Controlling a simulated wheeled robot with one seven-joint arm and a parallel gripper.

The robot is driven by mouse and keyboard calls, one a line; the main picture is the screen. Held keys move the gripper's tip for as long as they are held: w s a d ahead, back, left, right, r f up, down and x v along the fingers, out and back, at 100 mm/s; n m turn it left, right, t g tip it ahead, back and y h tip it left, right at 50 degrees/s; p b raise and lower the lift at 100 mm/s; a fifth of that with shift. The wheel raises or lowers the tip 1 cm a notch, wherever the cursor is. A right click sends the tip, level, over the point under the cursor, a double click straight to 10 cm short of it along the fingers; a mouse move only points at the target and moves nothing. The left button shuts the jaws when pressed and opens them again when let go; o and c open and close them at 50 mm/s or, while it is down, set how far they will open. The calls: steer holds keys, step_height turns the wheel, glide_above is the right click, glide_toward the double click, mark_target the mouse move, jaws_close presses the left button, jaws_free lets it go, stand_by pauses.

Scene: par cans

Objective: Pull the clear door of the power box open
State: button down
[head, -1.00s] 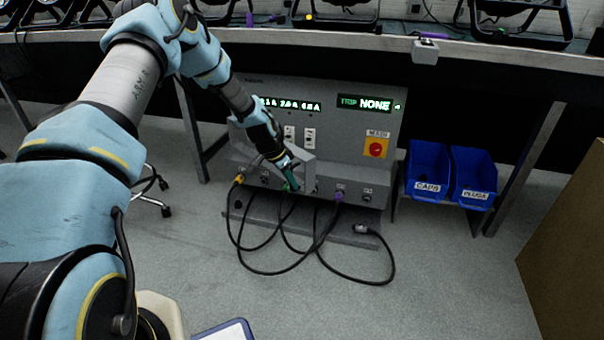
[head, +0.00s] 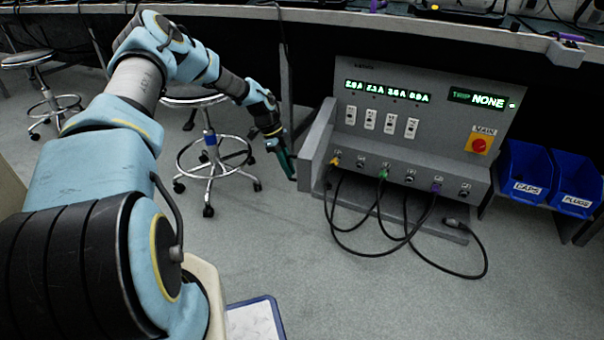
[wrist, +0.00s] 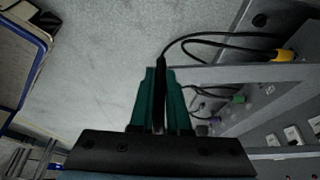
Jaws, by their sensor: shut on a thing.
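The grey power box (head: 430,80) stands under the bench in the head view, with lit green displays, a row of white switches and a red main knob. Its clear door (head: 318,145) stands swung out at the box's left side, its grey frame seen nearly edge-on. In the wrist view the door's frame (wrist: 250,73) runs right from my fingers, with plugs showing through the clear pane. My gripper (head: 290,172) is at the door's outer edge, and its green fingers (wrist: 161,75) are shut on the door. The exact grip spot is hidden between the fingers.
Black cables (head: 400,240) with coloured plugs hang from the box's front and loop over the floor. A wheeled stool (head: 210,150) stands behind my gripper. Blue bins (head: 525,172) are at the right.

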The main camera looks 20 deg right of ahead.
steer(key=w+a, duration=0.4)
steer(key=shift+w+a+b, duration=0.2)
steer(key=shift+b, duration=0.1)
steer(key=c, duration=0.9)
jaws_free()
steer(key=shift+d, duration=0.1)
steer(key=p+v, duration=0.2)
steer(key=v, duration=0.8)
steer(key=shift+w+r, duration=0.1)
steer(key=shift+r, duration=0.25)
steer(key=shift+r, duration=0.1)
